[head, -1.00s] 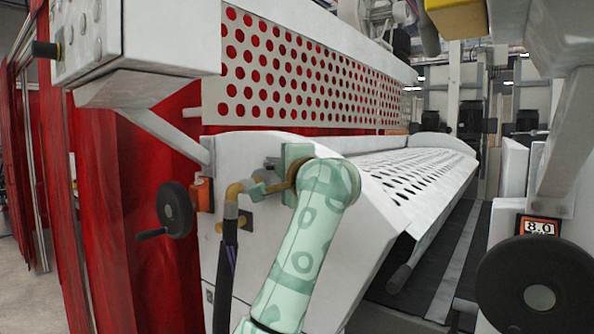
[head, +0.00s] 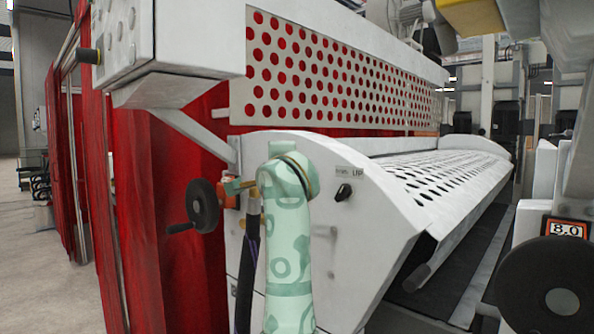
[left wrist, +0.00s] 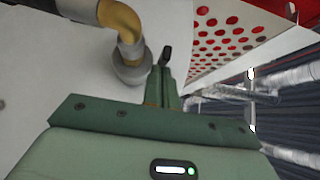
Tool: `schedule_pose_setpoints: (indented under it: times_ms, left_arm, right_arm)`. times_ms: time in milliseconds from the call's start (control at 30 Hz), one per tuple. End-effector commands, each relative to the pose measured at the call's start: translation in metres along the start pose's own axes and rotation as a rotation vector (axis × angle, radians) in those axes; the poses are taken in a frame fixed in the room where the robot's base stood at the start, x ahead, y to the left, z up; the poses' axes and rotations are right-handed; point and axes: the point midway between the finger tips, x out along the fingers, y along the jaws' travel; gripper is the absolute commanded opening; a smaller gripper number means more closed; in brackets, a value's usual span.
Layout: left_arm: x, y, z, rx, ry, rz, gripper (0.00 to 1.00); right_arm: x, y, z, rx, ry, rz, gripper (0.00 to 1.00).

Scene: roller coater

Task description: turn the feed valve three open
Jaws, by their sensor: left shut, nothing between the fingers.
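A brass elbow fitting (left wrist: 118,18) with a grey collar (left wrist: 131,66) stands out from the white panel in the left wrist view. In the head view, brass pipework (head: 238,186) with a dark hose (head: 247,262) hanging below shows just left of my left arm. I cannot tell which part is feed valve three, or its setting. My left gripper (left wrist: 166,72) is shut and empty, just right of the collar. A black piece (left wrist: 167,54) shows beyond its fingertips. In the head view my wrist hides the gripper. My right gripper is not in view.
A black selector switch (head: 344,192) sits on the white end panel (head: 375,235) right of my arm. A black handwheel (head: 203,206) is at left, and a larger one (head: 556,298) is at lower right. A perforated guard (head: 340,75) spans the back. Floor is open at far left.

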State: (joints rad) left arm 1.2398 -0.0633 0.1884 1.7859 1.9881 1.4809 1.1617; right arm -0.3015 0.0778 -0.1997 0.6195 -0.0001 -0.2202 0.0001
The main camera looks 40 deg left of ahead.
Motion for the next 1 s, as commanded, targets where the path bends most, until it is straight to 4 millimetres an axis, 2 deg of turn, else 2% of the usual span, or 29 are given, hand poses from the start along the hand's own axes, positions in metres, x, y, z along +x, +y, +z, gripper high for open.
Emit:
schedule_pose_setpoints:
  times_ms: [400,1000]
  left_arm:
    - [0.009,0.000,0.019,0.000,-0.001,0.000,0.00]
    - [0.011,-0.003,0.028,0.000,-0.013,-0.005,0.00]
  right_arm:
    - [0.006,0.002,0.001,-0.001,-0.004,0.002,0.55]
    - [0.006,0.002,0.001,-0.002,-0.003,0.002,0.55]
